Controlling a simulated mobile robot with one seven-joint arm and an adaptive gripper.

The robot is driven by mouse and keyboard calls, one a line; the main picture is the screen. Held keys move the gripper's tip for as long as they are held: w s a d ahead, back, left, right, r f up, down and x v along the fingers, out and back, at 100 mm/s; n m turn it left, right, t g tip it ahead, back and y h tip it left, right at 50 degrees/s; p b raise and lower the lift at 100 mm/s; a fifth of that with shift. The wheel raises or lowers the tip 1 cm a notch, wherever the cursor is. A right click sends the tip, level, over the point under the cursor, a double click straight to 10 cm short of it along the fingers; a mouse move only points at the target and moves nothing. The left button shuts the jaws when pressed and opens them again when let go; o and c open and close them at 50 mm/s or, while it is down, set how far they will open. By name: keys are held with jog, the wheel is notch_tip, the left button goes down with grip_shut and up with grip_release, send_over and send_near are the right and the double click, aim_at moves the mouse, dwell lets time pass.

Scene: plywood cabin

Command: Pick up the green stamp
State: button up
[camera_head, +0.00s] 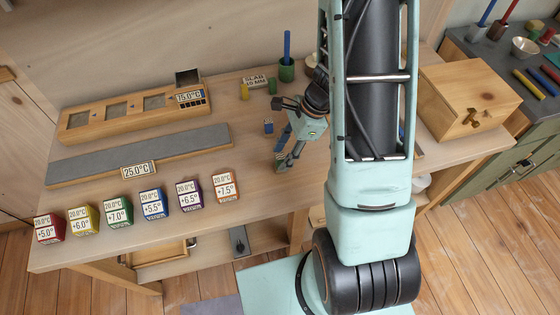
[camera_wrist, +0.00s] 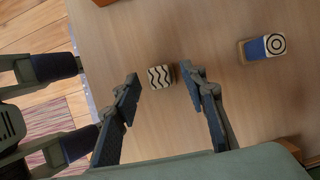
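A small block with wavy black lines on its pale top face (camera_wrist: 160,76) stands on the bench in the wrist view, at the gap between my fingertips. Its side colour is too dark to tell. A blue-sided stamp with rings on its face (camera_wrist: 265,46) stands to its right; it also shows in the head view (camera_head: 268,128). A small green block (camera_head: 272,87) stands further back in the head view, beside a yellow one (camera_head: 244,92); I cannot tell which is the green stamp. My gripper (camera_wrist: 163,78) is open and points down at the bench; in the head view it is low over it (camera_head: 283,163).
Several coloured number cubes (camera_head: 152,203) line the bench's front edge. A long grey-topped board (camera_head: 140,154) and a wooden tray (camera_head: 130,117) lie at left. A green cup (camera_head: 286,71) stands behind; a wooden box (camera_head: 468,97) is at right.

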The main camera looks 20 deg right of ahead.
jog(key=shift+x, duration=1.2)
grip_shut()
jog(key=shift+r, duration=0.15)
